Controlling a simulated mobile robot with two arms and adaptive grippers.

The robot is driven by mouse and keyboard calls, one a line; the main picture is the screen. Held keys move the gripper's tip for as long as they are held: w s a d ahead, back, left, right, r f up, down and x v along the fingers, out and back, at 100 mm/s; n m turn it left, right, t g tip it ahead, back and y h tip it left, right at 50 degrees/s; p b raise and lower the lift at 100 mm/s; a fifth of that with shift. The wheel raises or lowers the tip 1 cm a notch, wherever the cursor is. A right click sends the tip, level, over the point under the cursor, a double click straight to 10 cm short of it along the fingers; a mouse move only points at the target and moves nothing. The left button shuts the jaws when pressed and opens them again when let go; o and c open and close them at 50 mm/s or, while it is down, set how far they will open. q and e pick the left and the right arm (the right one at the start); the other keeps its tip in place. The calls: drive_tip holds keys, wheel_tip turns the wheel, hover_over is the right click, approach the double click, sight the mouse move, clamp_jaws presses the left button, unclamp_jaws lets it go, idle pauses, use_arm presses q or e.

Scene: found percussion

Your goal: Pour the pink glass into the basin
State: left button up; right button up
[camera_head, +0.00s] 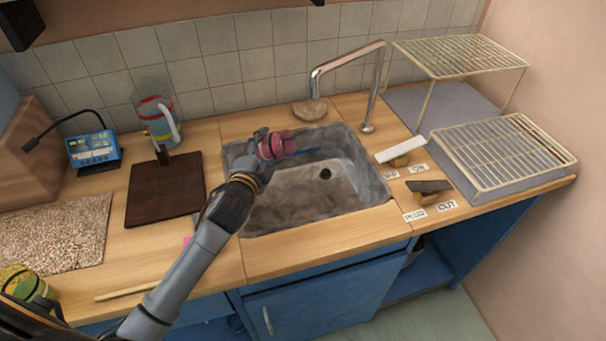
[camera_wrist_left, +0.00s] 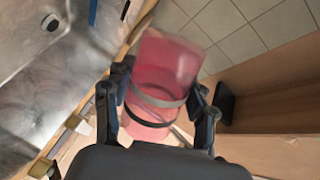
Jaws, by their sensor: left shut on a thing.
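The pink glass (camera_head: 283,144) is held over the back left part of the grey basin (camera_head: 262,218), set into the wooden counter. In the head view it looks tipped well over onto its side. My left gripper (camera_head: 265,146) is shut on the glass. In the left wrist view, the glass (camera_wrist_left: 165,62) is see-through pink with dark bands, between the two fingers of the gripper (camera_wrist_left: 158,103). The basin (camera_wrist_left: 45,95) shows at the left there. I cannot make out any contents in the glass or flow from it. My right gripper is not in view.
A metal tap (camera_head: 345,58) arches behind the basin. A dark board (camera_head: 165,190), a jug (camera_head: 158,120) and a blue device (camera_head: 93,148) stand to the left. Wire racks (camera_head: 500,155) are at the right.

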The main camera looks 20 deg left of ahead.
use_arm(q)
drive_tip(key=shift+n+b, duration=0.3)
drive_tip(key=shift+n, duration=0.1)
wheel_tip(320, 180, up, 2)
drive_tip(key=n+p, duration=0.4)
drive_tip(key=shift+a+r+n+t+h, duration=0.1)
drive_tip(key=shift+r+n+t+h, duration=0.2)
drive_tip(key=shift+n+h, duration=0.1)
drive_tip(key=a+n+p, duration=0.1)
drive_tip(key=r+n+p, duration=0.1)
drive_tip(key=shift+a+n, duration=0.4)
drive_tip(key=shift+s+a+r+n+t+p, duration=0.1)
drive_tip(key=shift+a+r+n+t+p, duration=0.2)
drive_tip(key=shift+a+n+p, duration=0.5)
drive_tip(key=shift+f+n+h+b, duration=0.3)
drive_tip(key=shift+f+n+b, duration=0.15)
drive_tip(key=shift+n+b, duration=0.2)
drive_tip(key=shift+a+f+n, duration=0.1)
drive_tip(key=shift+n, duration=0.45)
